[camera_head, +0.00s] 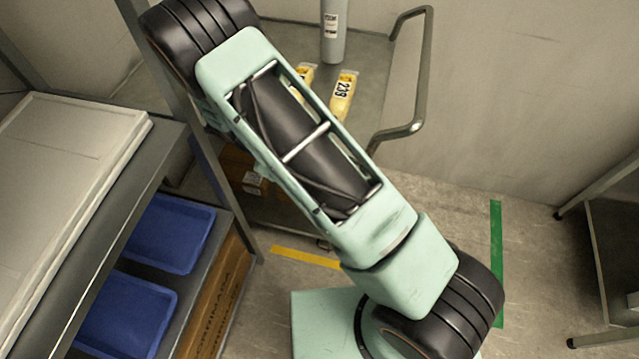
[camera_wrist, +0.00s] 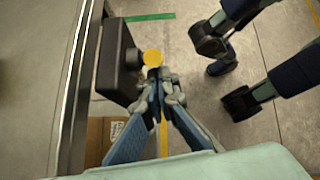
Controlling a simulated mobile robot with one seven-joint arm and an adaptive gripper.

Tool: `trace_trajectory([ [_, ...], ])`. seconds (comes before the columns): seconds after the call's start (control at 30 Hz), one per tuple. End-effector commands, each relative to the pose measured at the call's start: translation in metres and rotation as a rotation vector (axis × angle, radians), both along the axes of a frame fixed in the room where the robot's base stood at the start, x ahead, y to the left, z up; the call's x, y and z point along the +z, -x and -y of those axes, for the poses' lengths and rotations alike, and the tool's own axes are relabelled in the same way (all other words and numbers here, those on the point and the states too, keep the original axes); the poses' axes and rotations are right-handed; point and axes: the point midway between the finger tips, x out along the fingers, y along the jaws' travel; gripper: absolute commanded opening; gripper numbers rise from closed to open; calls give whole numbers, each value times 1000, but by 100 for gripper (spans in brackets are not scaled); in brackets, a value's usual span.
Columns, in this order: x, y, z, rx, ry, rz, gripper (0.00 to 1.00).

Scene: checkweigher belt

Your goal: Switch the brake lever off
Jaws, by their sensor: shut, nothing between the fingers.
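In the wrist view a dark box (camera_wrist: 112,62) is fixed at the side of a grey belt or table edge. A short dark knob or shaft sticks out from it, with a round yellow disc (camera_wrist: 153,57) at its end. This looks like the brake lever, but I cannot tell its position. My gripper (camera_wrist: 155,77) is shut and empty. Its tips appear just below the yellow disc in the picture; I cannot tell whether they touch it. In the head view my arm fills the middle, and neither the lever nor my gripper shows.
The head view shows a trolley (camera_head: 372,62) with a grey cylinder (camera_head: 334,30) and yellow packets (camera_head: 343,95). Blue trays (camera_head: 165,234) lie on a shelf at left. Dark jointed shapes (camera_wrist: 262,92) stand on the floor at right in the wrist view.

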Motion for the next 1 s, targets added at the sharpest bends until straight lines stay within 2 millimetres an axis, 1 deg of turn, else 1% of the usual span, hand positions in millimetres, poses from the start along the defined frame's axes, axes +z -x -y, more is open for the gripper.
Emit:
trace_trajectory([
  [0.83,-2,1,2,-2,-10,2,0],
  [0.93,2,1,2,-1,-11,3,0],
  [1.0,8,1,2,-1,-11,3,0],
])
